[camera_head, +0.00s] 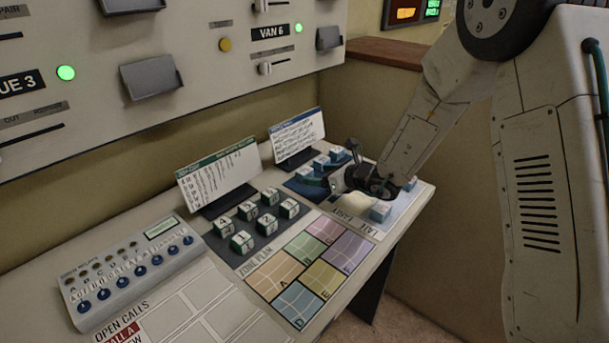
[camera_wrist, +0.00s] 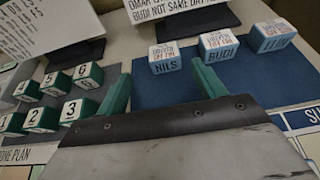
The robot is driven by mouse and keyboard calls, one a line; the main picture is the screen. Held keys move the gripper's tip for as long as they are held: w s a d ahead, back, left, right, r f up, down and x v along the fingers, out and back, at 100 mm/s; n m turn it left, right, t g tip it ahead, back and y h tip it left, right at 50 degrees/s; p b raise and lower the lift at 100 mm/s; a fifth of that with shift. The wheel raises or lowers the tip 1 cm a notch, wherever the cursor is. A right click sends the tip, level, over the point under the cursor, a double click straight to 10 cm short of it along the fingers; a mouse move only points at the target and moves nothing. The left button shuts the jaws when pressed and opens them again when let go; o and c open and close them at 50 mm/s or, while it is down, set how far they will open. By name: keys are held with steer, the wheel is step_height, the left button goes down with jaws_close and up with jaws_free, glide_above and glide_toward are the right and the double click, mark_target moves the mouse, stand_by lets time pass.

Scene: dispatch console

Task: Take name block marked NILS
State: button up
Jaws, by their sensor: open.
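The NILS block (camera_wrist: 165,62) is a white-topped block with blue sides. It stands on a dark blue mat (camera_wrist: 150,92) in the wrist view, lettering facing me. My gripper (camera_wrist: 163,82) is open, its two green fingers spread to either side in the picture, with the block just beyond and between the tips. The fingers do not visibly touch it. In the head view my gripper (camera_head: 345,166) is low over the blue mat, beside a row of small blocks (camera_head: 321,162) whose names are too small to read there.
The BUDI block (camera_wrist: 219,46) and another name block (camera_wrist: 272,38) stand right of NILS. Green numbered blocks (camera_wrist: 75,109) stand left. A card on a stand (camera_head: 297,135) rises behind the blocks. Two more blue blocks, one of them here (camera_head: 380,211), sit near the desk's right edge.

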mark_target(308, 172)
steer(key=x, duration=0.5)
steer(key=shift+w, duration=0.45)
steer(key=c, duration=1.1)
